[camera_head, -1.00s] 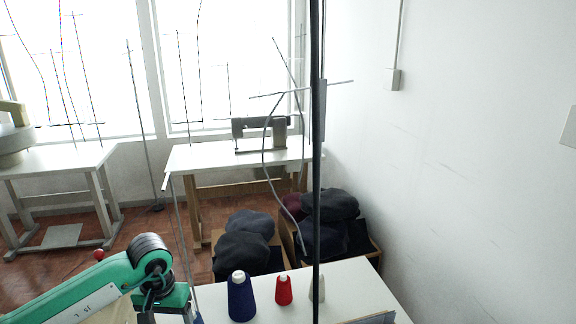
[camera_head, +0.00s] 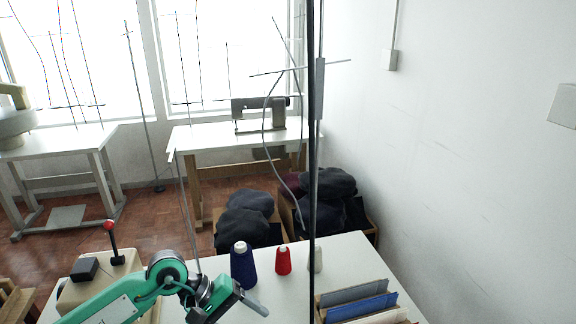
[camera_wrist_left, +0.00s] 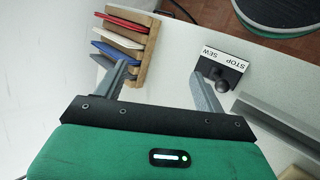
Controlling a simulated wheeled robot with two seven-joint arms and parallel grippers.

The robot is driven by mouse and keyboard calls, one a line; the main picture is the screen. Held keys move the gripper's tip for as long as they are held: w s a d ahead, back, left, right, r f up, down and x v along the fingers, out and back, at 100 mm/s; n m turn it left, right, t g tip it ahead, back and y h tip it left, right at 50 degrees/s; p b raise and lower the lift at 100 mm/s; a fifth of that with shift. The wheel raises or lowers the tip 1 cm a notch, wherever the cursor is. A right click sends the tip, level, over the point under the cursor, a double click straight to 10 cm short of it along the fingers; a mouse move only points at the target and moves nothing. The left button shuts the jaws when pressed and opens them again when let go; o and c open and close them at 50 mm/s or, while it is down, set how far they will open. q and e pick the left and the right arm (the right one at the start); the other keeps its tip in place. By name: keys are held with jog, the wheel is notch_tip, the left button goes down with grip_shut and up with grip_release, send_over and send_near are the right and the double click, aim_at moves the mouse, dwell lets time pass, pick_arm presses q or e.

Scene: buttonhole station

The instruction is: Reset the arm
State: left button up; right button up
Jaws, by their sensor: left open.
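My left arm (camera_head: 130,297) is green and comes in from the lower left of the head view. My left gripper (camera_head: 248,303) is over the white table, in front of the blue spool. In the left wrist view my left gripper (camera_wrist_left: 163,85) has its two grey fingers wide apart, with nothing between them but white tabletop beyond. My right gripper is in neither view.
The white table (camera_head: 345,257) holds a blue spool (camera_head: 243,266), a red spool (camera_head: 283,261), a pale spool (camera_head: 315,260) and a wooden rack (camera_wrist_left: 147,61) of coloured sheets. A black knob (camera_wrist_left: 221,84) sits by a STOP/SEW label. A dark pole (camera_head: 312,150) stands upright.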

pick_arm(q)
jog(key=s+d+r+n+h, duration=0.2)
jog(key=d+r+n+h, duration=0.2)
jog(key=d+r+h, duration=0.15)
notch_tip(320, 180, up, 10)
jog(key=w+n+t+h, duration=0.2)
jog(key=n+t+h, duration=0.3)
jog(key=n+t, duration=1.15)
jog(key=a+f+n+y, duration=0.75)
jog(key=n+y, duration=0.25)
jog(key=n, duration=0.7)
jog(key=a+f+n+y, duration=0.6)
jog(key=a+n+y, duration=0.3)
jog(key=n, duration=0.8)
jog(key=s+a+f+n+g, duration=0.1)
jog(key=s+f+n+g, duration=0.6)
jog(key=s, duration=0.4)
jog(key=s+a+f+n+g, duration=0.2)
jog(key=s+f+n+g, duration=0.35)
jog(key=s+f, duration=0.5)
notch_tip(320, 180, down, 31)
jog(key=s+g, duration=0.1)
jog(key=s, duration=0.1)
jog(key=s+a+f+m+g, duration=0.1)
jog(key=s+a+f, duration=0.2)
jog(key=s+f, duration=1.5)
jog(key=shift+s+f+g, duration=0.15)
jog(key=shift+f+g, duration=0.05)
jog(key=shift+g, duration=0.1)
